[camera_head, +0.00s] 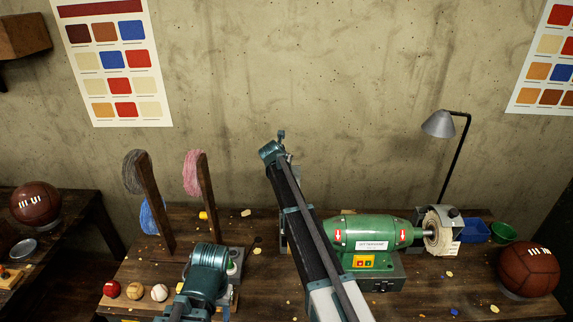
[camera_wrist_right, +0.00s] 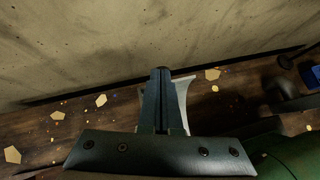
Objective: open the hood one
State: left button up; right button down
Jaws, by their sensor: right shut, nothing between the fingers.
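The green grinding machine (camera_head: 370,237) stands on the workbench, with a pale buffing wheel (camera_head: 437,240) and a grey metal guard (camera_head: 452,216) at its right end. My right arm crosses in front of its left end and hides most of that side. In the right wrist view my right gripper (camera_wrist_right: 162,75) is shut and empty. A pale, curved-edged plate (camera_wrist_right: 181,92) shows just behind and beside its fingers; I cannot tell whether they touch. The machine's green body (camera_wrist_right: 290,152) is at lower right there. My left arm is at the bottom of the head view; its fingers are not visible.
Two upright wooden holders with thread stand left on the workbench (camera_head: 262,285). Several small balls (camera_head: 134,290) lie at front left. A leather ball (camera_head: 528,269), a lamp (camera_head: 440,123) and blue (camera_head: 475,231) and green (camera_head: 503,231) bins are at right.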

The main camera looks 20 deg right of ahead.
pick_arm(q)
jog(key=shift+f+b, duration=0.65)
jog(key=shift+f, duration=0.05)
pick_arm(e)
jog(key=shift+a+x, duration=0.25)
jog(key=shift+x, duration=1.05)
jog(key=shift+w, duration=0.1)
